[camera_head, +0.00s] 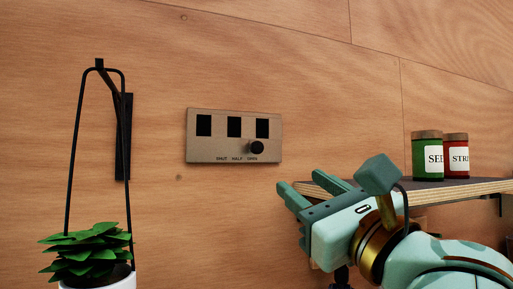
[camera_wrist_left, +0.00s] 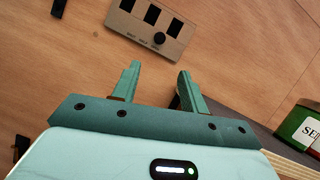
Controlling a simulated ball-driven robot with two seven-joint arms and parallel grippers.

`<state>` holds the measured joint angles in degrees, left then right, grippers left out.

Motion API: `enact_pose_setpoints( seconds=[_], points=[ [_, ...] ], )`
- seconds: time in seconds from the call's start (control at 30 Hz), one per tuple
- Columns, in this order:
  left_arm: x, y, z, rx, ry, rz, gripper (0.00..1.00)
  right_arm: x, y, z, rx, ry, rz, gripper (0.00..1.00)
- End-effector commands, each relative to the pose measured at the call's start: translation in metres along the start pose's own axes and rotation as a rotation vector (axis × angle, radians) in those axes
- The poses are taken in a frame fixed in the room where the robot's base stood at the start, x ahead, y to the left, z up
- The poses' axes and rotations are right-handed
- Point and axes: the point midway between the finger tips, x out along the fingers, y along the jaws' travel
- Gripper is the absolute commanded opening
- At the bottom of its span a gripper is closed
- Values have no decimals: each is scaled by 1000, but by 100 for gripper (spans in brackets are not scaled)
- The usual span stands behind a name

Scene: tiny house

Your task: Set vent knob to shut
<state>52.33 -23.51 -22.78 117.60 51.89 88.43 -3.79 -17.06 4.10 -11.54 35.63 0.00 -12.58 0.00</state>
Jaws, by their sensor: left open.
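The vent panel (camera_head: 213,146) is a grey-brown plate on the wooden wall with three black windows, labelled SHUT, HALF and OPEN from left to right. The round black vent knob (camera_head: 256,147) sits at its right end, above the OPEN label. The panel (camera_wrist_left: 127,25) and knob (camera_wrist_left: 159,39) also show at the top of the left wrist view. My left gripper (camera_head: 305,181) is open and empty, below and right of the panel, apart from the knob. In the left wrist view its fingers (camera_wrist_left: 160,70) point toward the panel. My right gripper is not in view.
A shelf (camera_head: 440,190) at the right carries a green jar (camera_head: 425,165) and a red jar (camera_head: 456,142), close behind my left gripper. A potted plant (camera_head: 85,252) hangs from a black wall bracket (camera_head: 122,140) at the left. The wall around the panel is clear.

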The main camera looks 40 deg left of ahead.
Motion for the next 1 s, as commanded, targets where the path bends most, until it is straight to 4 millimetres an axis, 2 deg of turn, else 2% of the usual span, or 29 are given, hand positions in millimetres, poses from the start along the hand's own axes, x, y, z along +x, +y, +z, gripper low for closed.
enact_pose_setpoints(
  seconds=[0.3,0.5,0.7,1.0],
  points=[
    [81,-1,7,3,-6,5,44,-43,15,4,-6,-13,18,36],
    [123,0,6,3,-6,5,44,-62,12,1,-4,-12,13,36],
    [144,0,3,3,-3,3,44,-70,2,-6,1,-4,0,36],
    [147,0,1,2,-3,2,44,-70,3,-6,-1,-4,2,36]
  ],
)
